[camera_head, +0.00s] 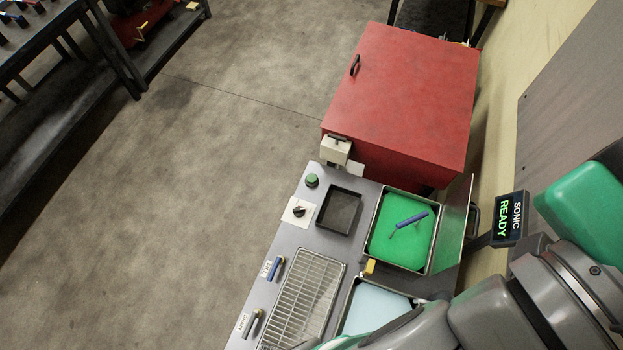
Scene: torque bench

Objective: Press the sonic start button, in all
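A round green button (312,180) sits on the grey bench top (285,225), near its upper left corner. No label for it can be read. A small display (510,218) at the right reads "SONIC READY". A square basin with a green surface (405,246) stands left of the display. A blue-handled item (411,220) lies over the green surface. My grey and green arm reaches across the lower right. My gripper is not in view, and nothing in view touches the button.
A black rotary knob (299,211) is just below the button. A dark square recess (339,210), a wire rack (303,298) and a pale blue basin (372,308) share the bench. A large red cabinet (405,90) stands behind.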

